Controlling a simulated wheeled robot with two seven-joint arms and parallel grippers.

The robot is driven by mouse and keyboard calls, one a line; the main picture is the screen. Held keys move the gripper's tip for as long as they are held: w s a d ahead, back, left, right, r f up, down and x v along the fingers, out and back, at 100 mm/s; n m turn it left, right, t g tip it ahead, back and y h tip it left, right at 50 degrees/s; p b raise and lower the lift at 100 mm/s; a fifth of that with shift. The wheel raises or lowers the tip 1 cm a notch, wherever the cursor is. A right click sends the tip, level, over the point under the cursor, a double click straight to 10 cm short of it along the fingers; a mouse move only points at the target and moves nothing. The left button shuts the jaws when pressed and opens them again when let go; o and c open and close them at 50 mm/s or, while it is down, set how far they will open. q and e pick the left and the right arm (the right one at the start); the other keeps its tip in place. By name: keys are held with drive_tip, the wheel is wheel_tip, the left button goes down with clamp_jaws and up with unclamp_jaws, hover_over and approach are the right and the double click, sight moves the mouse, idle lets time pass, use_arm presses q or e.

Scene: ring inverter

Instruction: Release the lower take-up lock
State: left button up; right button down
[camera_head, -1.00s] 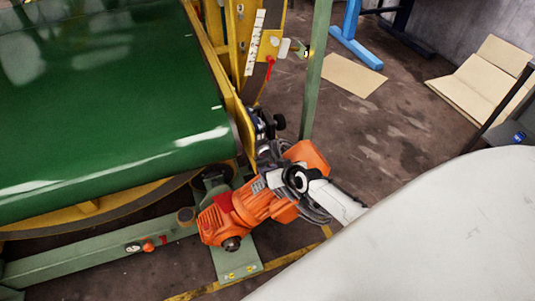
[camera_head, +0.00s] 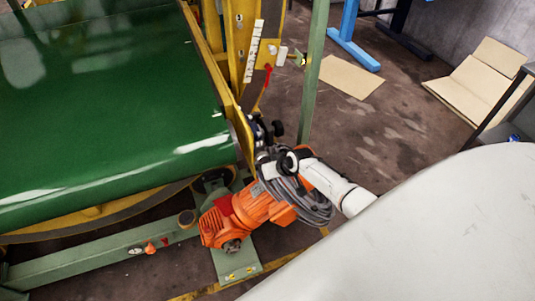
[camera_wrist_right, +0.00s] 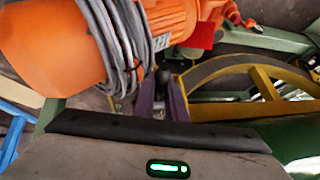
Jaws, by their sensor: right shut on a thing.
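My right arm enters from the right in the head view. Its gripper (camera_head: 263,150) is low at the belt's right end, beside the yellow frame (camera_head: 238,120) and the dark take-up parts (camera_head: 257,130). In the right wrist view the purple-grey fingers (camera_wrist_right: 162,100) are close together, shut on a small part mostly hidden between them. It appears to be the lower take-up lock, though its shape is not clear. A black knob (camera_head: 278,128) shows just above the gripper in the head view. My left gripper is not in view.
The green belt (camera_head: 110,100) fills the left. A green post (camera_head: 314,75) stands behind the gripper. Cardboard (camera_head: 350,77) lies on open floor.

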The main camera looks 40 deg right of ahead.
drive_tip(key=c, duration=2.1)
unclamp_jaws()
drive_tip(key=shift+v, duration=5.15)
drive_tip(key=s+a+n, duration=0.1)
drive_tip(key=s+a, duration=0.5)
drive_tip(key=s, duration=0.1)
drive_tip(key=s+a+f+n+t+y, duration=0.1)
drive_tip(key=s+a+n, duration=0.1)
drive_tip(key=s+a, duration=0.4)
drive_tip(key=s+a+f+n+t, duration=0.1)
drive_tip(key=s+a, duration=0.5)
drive_tip(key=s, duration=0.2)
drive_tip(key=shift+s+a+f+n+y, duration=0.15)
drive_tip(key=shift+a+f+n+y, duration=0.05)
drive_tip(key=shift+a+n+y, duration=0.15)
